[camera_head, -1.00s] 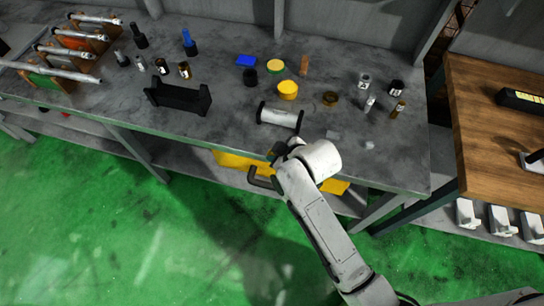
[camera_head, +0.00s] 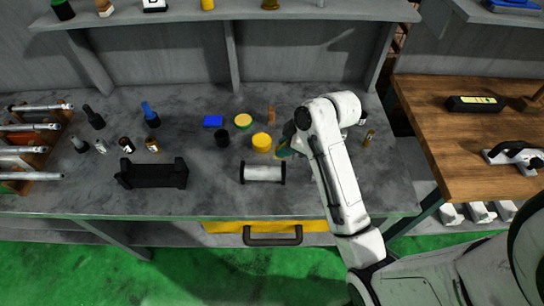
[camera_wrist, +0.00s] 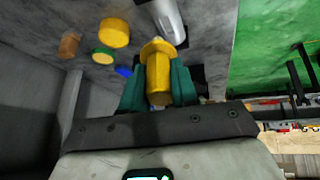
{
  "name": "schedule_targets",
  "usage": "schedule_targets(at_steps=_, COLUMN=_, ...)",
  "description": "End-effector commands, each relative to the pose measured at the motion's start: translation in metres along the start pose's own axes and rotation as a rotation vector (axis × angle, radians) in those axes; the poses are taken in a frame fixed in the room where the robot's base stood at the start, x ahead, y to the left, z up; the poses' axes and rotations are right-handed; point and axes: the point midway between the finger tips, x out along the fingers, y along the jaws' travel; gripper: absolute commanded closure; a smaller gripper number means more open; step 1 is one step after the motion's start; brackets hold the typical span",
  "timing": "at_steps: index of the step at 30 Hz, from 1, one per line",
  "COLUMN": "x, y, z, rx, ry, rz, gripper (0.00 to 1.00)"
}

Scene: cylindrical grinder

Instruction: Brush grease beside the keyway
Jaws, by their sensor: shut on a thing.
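My gripper (camera_head: 287,146) is above the bench, just right of the yellow tub (camera_head: 262,142) and behind the light grey shaft (camera_head: 264,173) with black ends. In the wrist view its two green fingers (camera_wrist: 158,72) are shut on a yellow flanged piece (camera_wrist: 157,52). I cannot tell if this piece is the brush handle; no bristles show. The shaft (camera_wrist: 168,20) appears beyond the held piece in the wrist view, and the yellow tub (camera_wrist: 114,32) is to its left. No keyway or grease can be made out.
A green-and-yellow tin (camera_head: 243,120), blue block (camera_head: 212,121), brown block (camera_head: 271,114) and black jar (camera_head: 222,138) stand close by. An empty black cradle (camera_head: 152,174) and small bottles are further left. My arm hides part of the bench's right side.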

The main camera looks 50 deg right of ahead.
Motion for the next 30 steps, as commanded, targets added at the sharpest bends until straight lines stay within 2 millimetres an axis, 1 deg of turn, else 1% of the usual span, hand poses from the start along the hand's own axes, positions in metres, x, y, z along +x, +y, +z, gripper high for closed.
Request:
schedule_targets(at_steps=2, x=-0.002, y=0.001, z=0.001, rx=-0.001, ry=-0.001, rz=-0.002, gripper=1.00)
schedule_targets(at_steps=14, x=-0.002, y=0.001, z=0.000, rx=-0.003, ry=0.001, rz=-0.003, gripper=1.00)
schedule_targets(at_steps=20, x=0.009, y=-0.001, z=0.007, rx=-0.001, ry=0.000, rz=-0.004, gripper=1.00)
schedule_targets(at_steps=30, x=0.036, y=-0.004, z=0.023, rx=-0.002, ry=0.000, rz=-0.003, gripper=1.00)
